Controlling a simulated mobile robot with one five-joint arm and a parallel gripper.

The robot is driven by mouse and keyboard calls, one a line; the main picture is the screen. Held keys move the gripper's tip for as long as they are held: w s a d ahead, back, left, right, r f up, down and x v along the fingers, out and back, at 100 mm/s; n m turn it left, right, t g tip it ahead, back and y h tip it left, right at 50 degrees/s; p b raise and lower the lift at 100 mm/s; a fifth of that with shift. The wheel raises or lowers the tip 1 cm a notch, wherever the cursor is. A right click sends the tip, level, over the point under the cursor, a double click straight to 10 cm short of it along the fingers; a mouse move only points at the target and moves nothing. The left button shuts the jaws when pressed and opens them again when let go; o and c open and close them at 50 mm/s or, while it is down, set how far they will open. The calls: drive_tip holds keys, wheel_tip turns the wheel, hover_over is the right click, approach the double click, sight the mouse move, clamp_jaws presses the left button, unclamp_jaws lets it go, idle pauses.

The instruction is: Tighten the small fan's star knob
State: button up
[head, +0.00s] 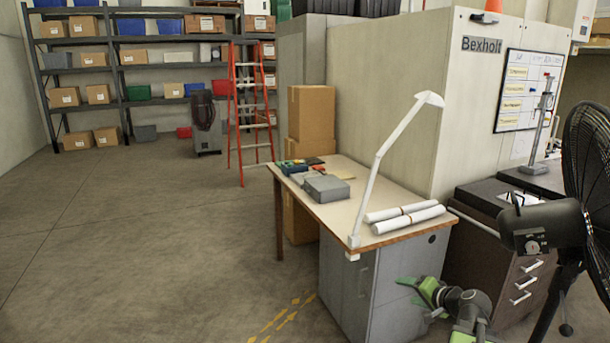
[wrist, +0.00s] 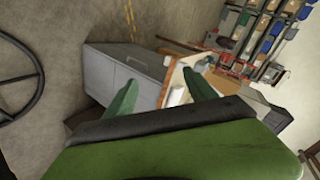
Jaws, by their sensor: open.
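A black fan (head: 590,165) on a stand is at the right edge of the head view, cut off by the frame. Its motor housing (head: 540,226) carries a small dial. A small dark knob (head: 566,329) shows low beside its stand; I cannot tell whether it is star-shaped. I cannot tell whether this is the small fan. My gripper (head: 421,298) is low in front of the grey desk cabinet, left of the fan stand, open and empty. In the wrist view my gripper (wrist: 162,78) has its green fingers apart, with nothing between them.
A desk (head: 300,193) holds a white lamp (head: 378,160), paper rolls (head: 403,214) and a grey box (head: 327,188). A dark drawer unit (head: 515,275) stands behind the fan. In the wrist view, part of a black ring (wrist: 39,75) lies left. Floor at left is clear.

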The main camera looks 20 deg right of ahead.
drive_tip(key=w+a+f+n+g+y, duration=0.1)
drive_tip(key=a+f+n+g, duration=0.25)
drive_tip(key=a, duration=0.75)
drive_tip(key=w+a+f+n+g+y, duration=0.1)
drive_tip(key=a+f+n+g, duration=0.3)
drive_tip(key=a, duration=0.7)
drive_tip(key=s+a+f+n+g+h, duration=0.1)
drive_tip(key=s+a+f+n+g, duration=0.1)
drive_tip(key=a, duration=0.5)
drive_tip(key=s+a+f+n+g+h, duration=0.1)
drive_tip(key=s+a+f+g+h, duration=0.1)
drive_tip(key=s+a, duration=0.3)
drive_tip(key=shift+a+n, duration=0.35)
drive_tip(key=shift+a, duration=0.55)
